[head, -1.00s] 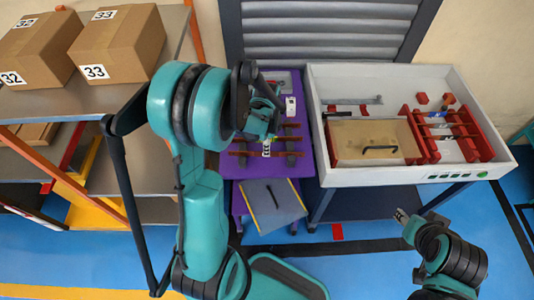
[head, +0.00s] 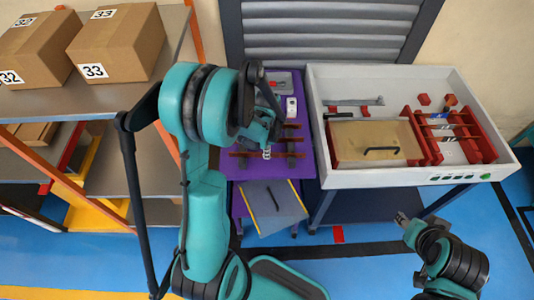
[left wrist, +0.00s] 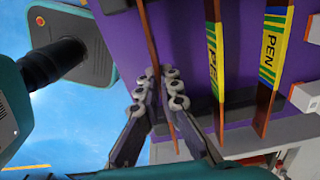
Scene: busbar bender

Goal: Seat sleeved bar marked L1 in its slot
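Copper-coloured bars lie across the purple table (head: 235,95). In the left wrist view, one bar (left wrist: 151,40) runs lengthwise between the fingertips of my left gripper (left wrist: 160,82). Whether the fingertips press on it is unclear. To its right lie a second bar (left wrist: 210,10) with a yellow-green sleeve (left wrist: 215,58) and a third bar (left wrist: 262,115) with a similar sleeve (left wrist: 273,45). No L1 mark is readable. In the head view, my left gripper (head: 267,130) is low over the bars and partly hides them. My right gripper (head: 402,218) is apart, over the floor; its fingers are too small to judge.
A white-walled cabinet tray (head: 312,130) stands right of the table, with red holders (head: 428,140) and a tan panel (head: 370,140) with a black handle. A grey board (head: 262,212) is below the table's front. A shelf with boxes (head: 118,45) stands left.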

